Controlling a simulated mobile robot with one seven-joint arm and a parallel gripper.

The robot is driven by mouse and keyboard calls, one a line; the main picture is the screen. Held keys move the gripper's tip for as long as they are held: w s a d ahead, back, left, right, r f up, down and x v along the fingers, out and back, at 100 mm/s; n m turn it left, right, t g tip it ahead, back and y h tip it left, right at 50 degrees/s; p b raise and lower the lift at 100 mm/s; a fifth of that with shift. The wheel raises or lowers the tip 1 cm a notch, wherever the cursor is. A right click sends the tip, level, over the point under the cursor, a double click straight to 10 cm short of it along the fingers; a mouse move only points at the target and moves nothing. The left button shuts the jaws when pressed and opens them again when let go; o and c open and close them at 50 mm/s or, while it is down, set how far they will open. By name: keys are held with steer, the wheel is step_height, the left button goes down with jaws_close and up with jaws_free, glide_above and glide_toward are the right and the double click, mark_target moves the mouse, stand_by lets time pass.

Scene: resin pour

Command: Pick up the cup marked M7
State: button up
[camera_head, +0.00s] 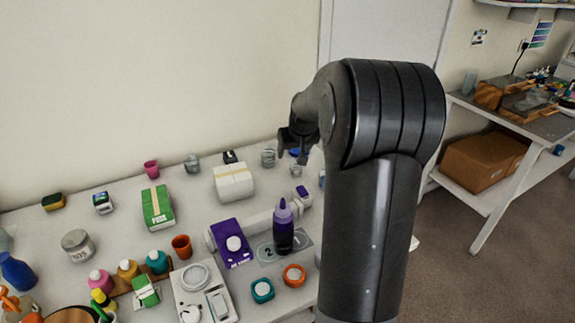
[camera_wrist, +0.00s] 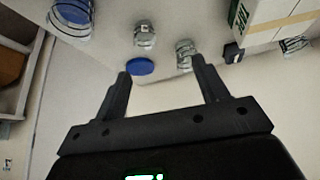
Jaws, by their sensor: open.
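My gripper (camera_wrist: 161,66) is open and empty. In the head view my gripper (camera_head: 294,146) hangs above the back right of the white table. In the wrist view one clear cup (camera_wrist: 185,49) stands close to the right fingertip. Another clear cup (camera_wrist: 145,36) stands beyond the gap between the fingers, and a larger clear container (camera_wrist: 71,20) is at the upper left. In the head view clear cups (camera_head: 268,158) (camera_head: 192,164) stand along the back of the table. I cannot read M7 on any cup.
A blue lid-like disc (camera_wrist: 140,66) lies near the left fingertip. A white box (camera_head: 233,182), a green box (camera_head: 157,207), a pink cup (camera_head: 151,168) and a purple bottle (camera_head: 283,228) stand on the table (camera_head: 110,225). The wall is close behind.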

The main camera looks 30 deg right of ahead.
mark_target(296, 169)
steer(key=w+d+f, duration=0.1)
steer(key=f, duration=0.1)
steer(key=w+d+f, duration=0.1)
steer(key=f, duration=0.1)
steer(key=w+d+f, duration=0.2)
steer(key=shift+w+d+f, duration=0.1)
steer(key=shift+f, duration=0.25)
steer(key=shift+x, duration=3.05)
steer(key=c, duration=1)
